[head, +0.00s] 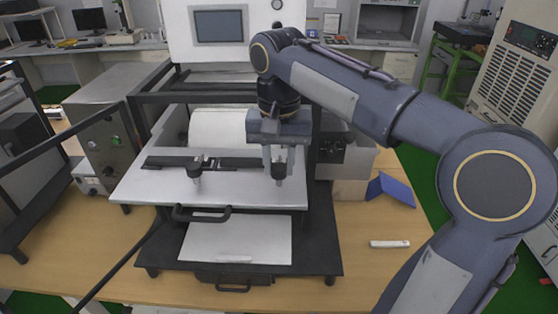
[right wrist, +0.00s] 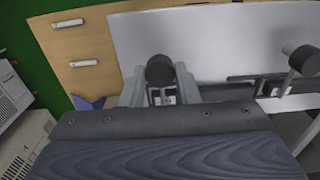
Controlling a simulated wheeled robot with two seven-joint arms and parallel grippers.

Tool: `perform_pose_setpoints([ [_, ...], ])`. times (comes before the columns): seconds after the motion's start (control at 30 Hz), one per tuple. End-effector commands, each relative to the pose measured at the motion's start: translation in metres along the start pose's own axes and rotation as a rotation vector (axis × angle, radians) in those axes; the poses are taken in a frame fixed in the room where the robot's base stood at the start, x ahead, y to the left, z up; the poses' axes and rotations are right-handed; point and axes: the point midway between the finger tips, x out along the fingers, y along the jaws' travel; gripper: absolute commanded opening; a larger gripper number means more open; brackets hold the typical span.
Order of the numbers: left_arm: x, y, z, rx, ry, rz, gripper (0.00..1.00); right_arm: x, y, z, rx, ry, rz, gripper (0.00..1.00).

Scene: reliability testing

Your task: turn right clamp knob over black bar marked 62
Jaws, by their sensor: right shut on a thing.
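The right clamp knob (head: 279,172) is a black round knob at the right part of the silver plate (head: 245,194). My right gripper (head: 278,163) reaches down from above and is shut on this knob. In the right wrist view the dark knob (right wrist: 160,69) shows between the two grey fingers (right wrist: 160,90). The black bar (head: 225,164) lies across the plate behind the knobs; no number on it is legible. The left clamp knob (head: 193,169) stands free at the left; it also shows in the right wrist view (right wrist: 304,60). My left gripper is out of view.
A black handle (head: 202,217) is at the plate's front edge. The machine's dark frame (head: 145,115) rises at the left and behind.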

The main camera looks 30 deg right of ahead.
Motion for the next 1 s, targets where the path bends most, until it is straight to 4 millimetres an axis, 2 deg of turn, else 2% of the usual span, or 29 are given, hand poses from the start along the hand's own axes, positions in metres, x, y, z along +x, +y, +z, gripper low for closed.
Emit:
perform_pose_setpoints([
  [0.37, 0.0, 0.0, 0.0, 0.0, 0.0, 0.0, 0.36, -0.001, 0.0, 0.0, 0.007, 0.002, -0.001, 0.06],
  [0.4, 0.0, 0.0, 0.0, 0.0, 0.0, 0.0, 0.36, -0.001, 0.0, 0.0, 0.007, 0.002, -0.001, 0.31],
  [0.57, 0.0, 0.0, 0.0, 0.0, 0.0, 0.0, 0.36, -0.001, 0.0, 0.0, 0.006, 0.001, -0.001, 0.5],
  [0.87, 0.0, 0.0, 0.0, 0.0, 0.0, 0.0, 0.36, -0.002, 0.0, 0.0, 0.004, 0.001, -0.001, 0.5],
  [1.0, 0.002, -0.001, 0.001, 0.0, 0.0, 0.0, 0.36, -0.017, -0.001, -0.001, 0.004, 0.003, -0.002, 0.5],
])
